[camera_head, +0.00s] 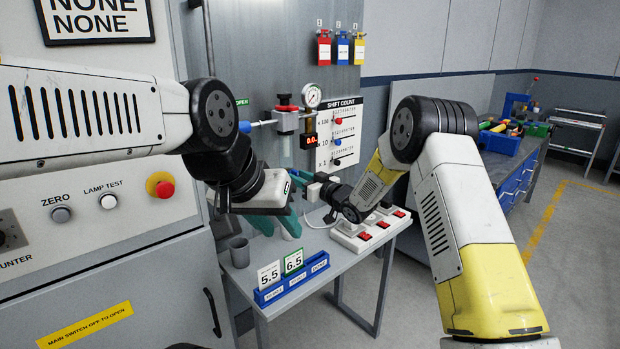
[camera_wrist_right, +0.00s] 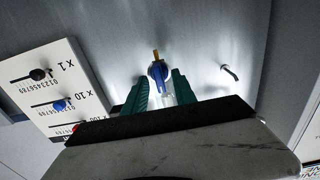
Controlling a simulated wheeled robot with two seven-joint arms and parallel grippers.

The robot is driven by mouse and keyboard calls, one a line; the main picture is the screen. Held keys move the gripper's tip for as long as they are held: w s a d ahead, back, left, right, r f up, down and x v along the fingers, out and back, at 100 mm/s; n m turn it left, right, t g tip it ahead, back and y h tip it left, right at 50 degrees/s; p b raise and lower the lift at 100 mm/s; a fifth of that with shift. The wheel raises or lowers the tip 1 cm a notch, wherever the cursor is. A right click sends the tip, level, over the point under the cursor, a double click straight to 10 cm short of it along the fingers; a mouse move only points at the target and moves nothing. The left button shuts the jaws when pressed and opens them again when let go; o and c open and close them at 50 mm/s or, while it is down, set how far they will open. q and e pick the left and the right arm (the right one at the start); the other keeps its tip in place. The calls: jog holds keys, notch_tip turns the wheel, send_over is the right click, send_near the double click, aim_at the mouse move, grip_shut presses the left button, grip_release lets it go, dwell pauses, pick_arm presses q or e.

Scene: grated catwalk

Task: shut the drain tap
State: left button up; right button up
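The drain tap shows in the right wrist view as a small blue lever (camera_wrist_right: 160,74) with a brass stem. My right gripper (camera_wrist_right: 160,90) is open, with one teal finger on each side of the blue lever. I cannot tell whether either finger touches it. In the head view my right gripper (camera_head: 298,182) is under the pressure unit (camera_head: 286,121), and the tap is hidden there behind my grippers. My left gripper (camera_head: 277,224) points down over the table, its teal fingers apart and nothing seen between them.
A grey table (camera_head: 338,262) stands below, with a grey cup (camera_head: 239,252), a blue card holder (camera_head: 292,284) and a white strip of red switches (camera_head: 368,231). A shift count board (camera_head: 338,133) is on the wall. A control cabinet (camera_head: 110,245) stands at left.

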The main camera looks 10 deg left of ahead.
jog(key=shift+w+a, duration=0.15)
jog(key=shift+c, duration=0.2)
grip_shut()
